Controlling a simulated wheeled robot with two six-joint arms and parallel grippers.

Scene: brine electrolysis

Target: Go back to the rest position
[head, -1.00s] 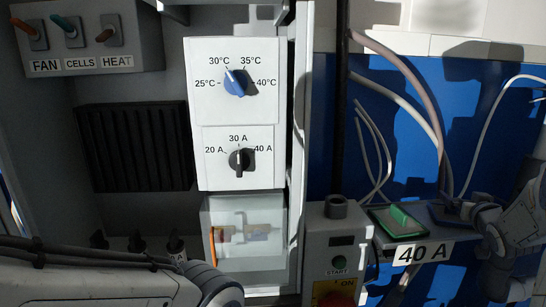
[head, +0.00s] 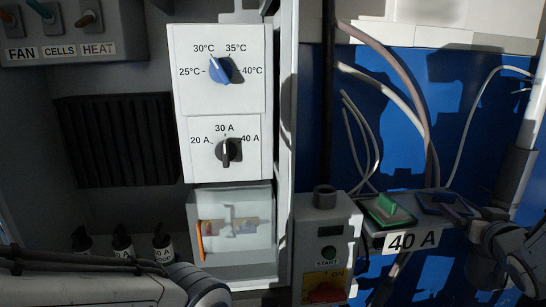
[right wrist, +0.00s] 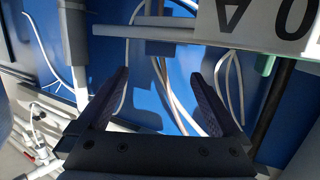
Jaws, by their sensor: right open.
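My right gripper (head: 458,206) is at the right of the head view, close to the shelf with the 40 A label; whether it touches the shelf I cannot tell. In the right wrist view its two dark fingers (right wrist: 158,78) stand apart with nothing between them. The underside of a white label plate and cables show beyond them. My left arm crosses the bottom left of the head view; its gripper is out of view.
A green-topped piece (head: 388,208) sits on the shelf labelled 40 A (head: 411,241). The START box (head: 326,235) with a red knob stands left of it. Cables (head: 410,95) hang before the blue panel (head: 465,100). Dial panels (head: 190,100) stand at centre.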

